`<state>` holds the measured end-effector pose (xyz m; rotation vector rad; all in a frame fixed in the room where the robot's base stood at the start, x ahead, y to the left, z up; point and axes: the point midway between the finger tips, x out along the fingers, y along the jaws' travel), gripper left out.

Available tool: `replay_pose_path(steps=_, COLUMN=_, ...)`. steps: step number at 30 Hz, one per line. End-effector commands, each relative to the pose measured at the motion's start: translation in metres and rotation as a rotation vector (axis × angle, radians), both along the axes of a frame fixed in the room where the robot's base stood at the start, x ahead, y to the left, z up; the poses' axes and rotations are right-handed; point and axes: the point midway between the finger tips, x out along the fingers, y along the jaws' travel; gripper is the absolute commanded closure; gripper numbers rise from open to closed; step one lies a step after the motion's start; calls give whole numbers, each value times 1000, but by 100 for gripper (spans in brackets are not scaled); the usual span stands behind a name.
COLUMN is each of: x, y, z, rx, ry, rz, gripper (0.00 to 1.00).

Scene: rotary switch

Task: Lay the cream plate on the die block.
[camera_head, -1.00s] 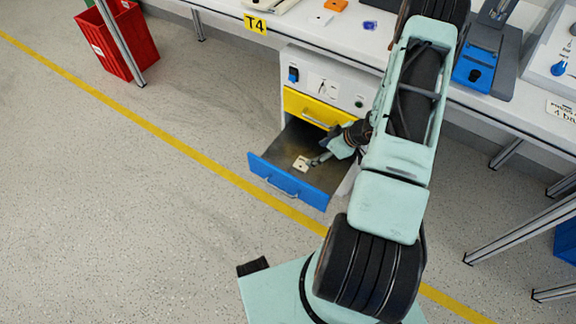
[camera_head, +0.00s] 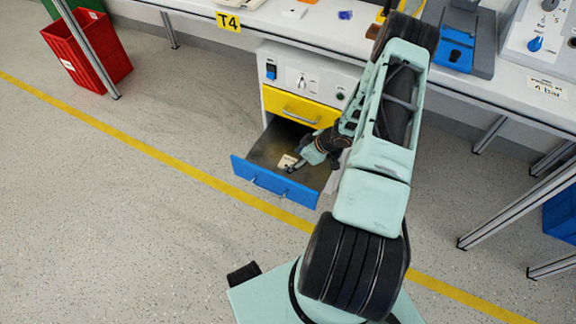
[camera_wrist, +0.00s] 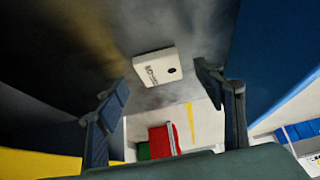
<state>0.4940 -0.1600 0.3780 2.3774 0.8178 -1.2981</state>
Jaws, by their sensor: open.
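The cream plate (camera_head: 287,161) lies in the open blue-fronted drawer. In the wrist view the plate (camera_wrist: 157,67) shows dark lettering and a dark round hole. My gripper (camera_head: 295,169) is inside the drawer, right beside the plate, and partly covers it in the head view. In the wrist view its two fingers (camera_wrist: 162,95) are spread apart with nothing between their tips, and the plate lies just beyond them. A blue block (camera_head: 455,50) in a grey fixture stands on the bench; I cannot tell for certain that it is the die block.
The drawer's blue front (camera_head: 272,182) and side walls surround my gripper closely. A shut yellow drawer (camera_head: 298,106) is above it. The white bench (camera_head: 310,28) overhangs behind. A red bin (camera_head: 88,48) stands at the left. The floor in front is clear.

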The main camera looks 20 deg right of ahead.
Motion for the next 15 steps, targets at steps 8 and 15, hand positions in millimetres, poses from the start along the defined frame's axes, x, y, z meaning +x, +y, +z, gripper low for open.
replay_pose_path(steps=8, x=9, y=6, z=-17, rx=-1, ry=-1, rz=-1, gripper=38)
replay_pose_path(steps=15, x=9, y=6, z=-17, rx=-1, ry=-1, rz=0, gripper=54)
